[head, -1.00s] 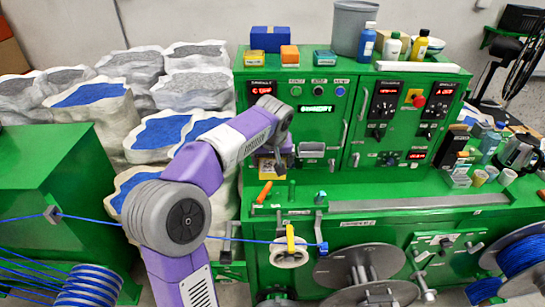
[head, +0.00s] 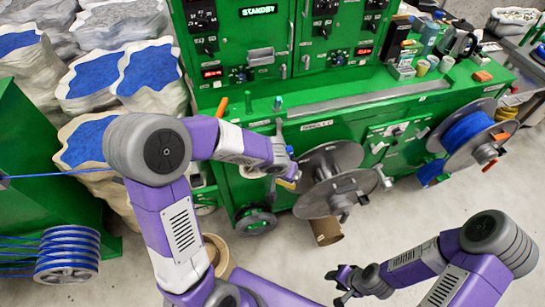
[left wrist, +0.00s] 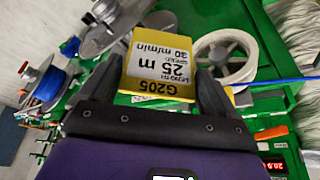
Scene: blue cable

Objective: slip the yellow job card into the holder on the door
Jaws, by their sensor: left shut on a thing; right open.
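The yellow job card (left wrist: 158,72) is gripped between the fingers of my left gripper (left wrist: 160,85). In the left wrist view its print is upside down, showing a white panel with "25 m" and a yellow band with "G205". In the head view my left gripper (head: 288,168) is in front of the machine's bench, left of the grey reel, with only a sliver of the card showing. The silver holder (head: 261,58) is on the green door above and behind the bench, well apart from the card. My right gripper (head: 345,283) is open and empty above the floor.
A large grey reel (head: 328,165) and a blue cable reel (head: 468,132) stick out from the bench front. A cardboard tube (head: 326,231) is on the floor. Floor in front is mostly clear.

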